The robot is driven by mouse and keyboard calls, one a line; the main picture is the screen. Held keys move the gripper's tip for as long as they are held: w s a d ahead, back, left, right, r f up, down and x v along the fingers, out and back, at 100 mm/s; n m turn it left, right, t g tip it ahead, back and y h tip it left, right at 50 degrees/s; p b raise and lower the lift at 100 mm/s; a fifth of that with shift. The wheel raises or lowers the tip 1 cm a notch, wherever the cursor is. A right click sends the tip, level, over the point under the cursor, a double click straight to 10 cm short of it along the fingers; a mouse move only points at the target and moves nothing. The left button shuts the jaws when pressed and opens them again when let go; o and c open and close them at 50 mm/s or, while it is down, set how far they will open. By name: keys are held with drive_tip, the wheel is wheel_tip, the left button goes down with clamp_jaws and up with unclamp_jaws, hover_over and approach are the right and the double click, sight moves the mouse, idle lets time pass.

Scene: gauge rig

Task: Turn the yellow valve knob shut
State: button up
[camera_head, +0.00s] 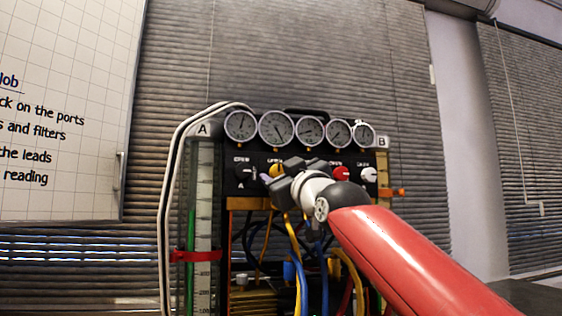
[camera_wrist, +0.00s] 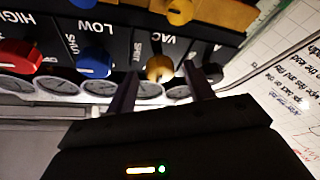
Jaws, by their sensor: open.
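The yellow valve knob (camera_head: 276,169) is on the black panel below the gauges, partly hidden by my gripper (camera_head: 272,178) in the head view. In the wrist view the yellow knob (camera_wrist: 159,69) shows between the tips of my gripper's two fingers (camera_wrist: 161,76), under the VAC lettering. My gripper is open, with a finger on each side of the knob. I cannot tell whether either finger touches it.
A blue knob (camera_wrist: 92,62) and a red knob (camera_wrist: 20,56) sit beside the yellow one. A black knob (camera_head: 246,172) is left of it and a white knob (camera_head: 369,174) at the far right. Several gauges (camera_head: 276,129) line the top. Coloured hoses (camera_head: 294,250) hang below.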

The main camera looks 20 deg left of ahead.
drive_tip(key=shift+w+a, duration=0.1)
drive_tip(key=shift+a, duration=0.05)
drive_tip(key=c, duration=1)
drive_tip(key=shift+o, duration=0.2)
